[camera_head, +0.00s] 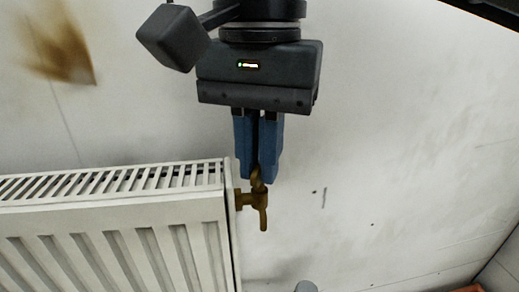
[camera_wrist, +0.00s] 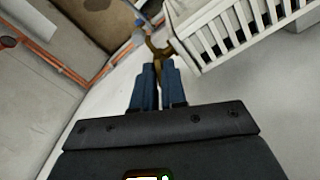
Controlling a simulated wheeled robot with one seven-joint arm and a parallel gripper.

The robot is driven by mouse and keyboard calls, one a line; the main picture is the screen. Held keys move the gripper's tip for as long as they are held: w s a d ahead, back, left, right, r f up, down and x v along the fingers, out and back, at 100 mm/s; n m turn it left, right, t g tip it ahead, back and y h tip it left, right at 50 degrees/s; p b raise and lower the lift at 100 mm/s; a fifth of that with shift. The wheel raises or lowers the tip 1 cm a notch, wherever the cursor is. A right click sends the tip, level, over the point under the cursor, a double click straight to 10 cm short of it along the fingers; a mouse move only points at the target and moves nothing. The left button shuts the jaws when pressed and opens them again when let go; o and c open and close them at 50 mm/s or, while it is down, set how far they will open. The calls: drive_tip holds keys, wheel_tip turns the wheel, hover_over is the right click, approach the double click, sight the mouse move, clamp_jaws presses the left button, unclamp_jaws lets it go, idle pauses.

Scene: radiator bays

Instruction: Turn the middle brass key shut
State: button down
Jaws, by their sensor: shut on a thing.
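A brass key (camera_head: 263,212) sits on a small brass valve at the right end of a white radiator (camera_head: 110,215). My gripper (camera_head: 258,180) comes down from above, its blue fingers shut on the upper part of the brass key. The lower part of the key hangs below the fingertips. In the wrist view the brass key (camera_wrist: 156,48) lies just beyond the blue fingertips (camera_wrist: 158,66), beside the radiator's end (camera_wrist: 235,30). The part of the key between the fingers is hidden. Only one brass key shows clearly.
A pale wall (camera_head: 400,140) lies behind, with a brown stain (camera_head: 62,50) at the upper left. The wall right of the key is clear. A grey rounded thing (camera_head: 305,287) shows at the bottom edge. Orange-red pipes (camera_wrist: 40,52) run along the left in the wrist view.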

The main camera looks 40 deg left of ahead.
drive_tip(key=shift+m, duration=0.3)
drive_tip(key=m+b, duration=0.2)
drive_tip(key=m, duration=0.3)
drive_tip(key=shift+m+b, duration=0.3)
drive_tip(key=shift+b, duration=0.05)
drive_tip(key=m+b, duration=0.1)
drive_tip(key=m, duration=0.4)
drive_tip(key=shift+m, duration=0.4)
drive_tip(key=shift+r, duration=0.1)
drive_tip(key=c, duration=1.5)
unclamp_jaws()
drive_tip(key=shift+c, duration=0.2)
drive_tip(key=shift+m, duration=0.3)
drive_tip(key=shift+r, duration=3.9)
